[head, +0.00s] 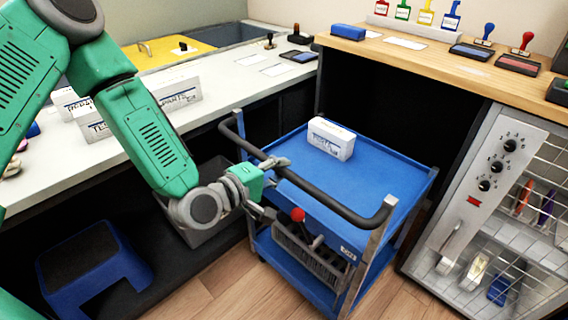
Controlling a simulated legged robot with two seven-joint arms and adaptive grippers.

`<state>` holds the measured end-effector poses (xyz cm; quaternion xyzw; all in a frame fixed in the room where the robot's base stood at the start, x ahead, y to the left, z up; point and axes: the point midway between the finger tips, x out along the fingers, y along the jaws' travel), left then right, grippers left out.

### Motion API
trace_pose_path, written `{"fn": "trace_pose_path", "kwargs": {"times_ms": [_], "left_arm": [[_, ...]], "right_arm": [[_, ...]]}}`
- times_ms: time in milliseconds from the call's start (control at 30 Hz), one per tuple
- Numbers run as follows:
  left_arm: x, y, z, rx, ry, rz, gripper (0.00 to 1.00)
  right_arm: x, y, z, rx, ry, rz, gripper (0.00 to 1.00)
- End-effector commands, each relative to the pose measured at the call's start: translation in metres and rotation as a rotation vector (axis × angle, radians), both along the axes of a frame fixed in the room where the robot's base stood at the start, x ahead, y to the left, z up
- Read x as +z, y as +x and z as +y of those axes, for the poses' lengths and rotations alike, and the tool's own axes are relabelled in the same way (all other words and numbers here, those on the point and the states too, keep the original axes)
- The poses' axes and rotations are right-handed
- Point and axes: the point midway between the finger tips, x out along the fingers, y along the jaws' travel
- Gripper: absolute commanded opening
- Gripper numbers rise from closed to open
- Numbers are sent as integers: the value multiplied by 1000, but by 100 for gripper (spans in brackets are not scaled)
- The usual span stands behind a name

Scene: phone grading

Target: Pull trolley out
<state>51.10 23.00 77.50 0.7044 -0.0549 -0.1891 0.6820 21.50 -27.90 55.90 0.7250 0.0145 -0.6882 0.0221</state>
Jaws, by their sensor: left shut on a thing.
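The blue trolley (372,188) stands on the wooden floor in the middle, partly between the counters. It has a dark handle bar (335,207) along its near side and grey corner posts. A white box (331,139) with printed lettering sits upright on its top shelf. My left gripper (272,167) is at the left part of the handle bar, shut on it. The fingertips are small in the view and partly hidden by the bar. My right gripper is not in view.
A blue step stool (95,262) and a grey bin (200,232) stand left of the trolley. A white counter (225,95) runs behind, with boxes on it. A wooden counter (440,64) holds stamps. A panel with knobs (487,165) stands close on the right. Floor shows in front.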

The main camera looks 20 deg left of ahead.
Motion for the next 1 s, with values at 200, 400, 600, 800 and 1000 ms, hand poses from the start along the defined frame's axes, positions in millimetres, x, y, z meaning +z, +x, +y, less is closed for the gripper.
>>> {"fn": "trace_pose_path", "kwargs": {"times_ms": [200,400,600,800,1000], "left_arm": [[-6,-8,0,-7,3,18,0],[-6,-9,0,-7,3,18,0],[-6,-9,1,-7,3,18,16],[-4,-8,2,-4,1,10,39],[-2,-8,4,-1,-1,6,39]], "right_arm": [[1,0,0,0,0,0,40],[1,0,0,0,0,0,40],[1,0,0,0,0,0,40],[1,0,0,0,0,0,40],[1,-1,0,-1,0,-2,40]]}}
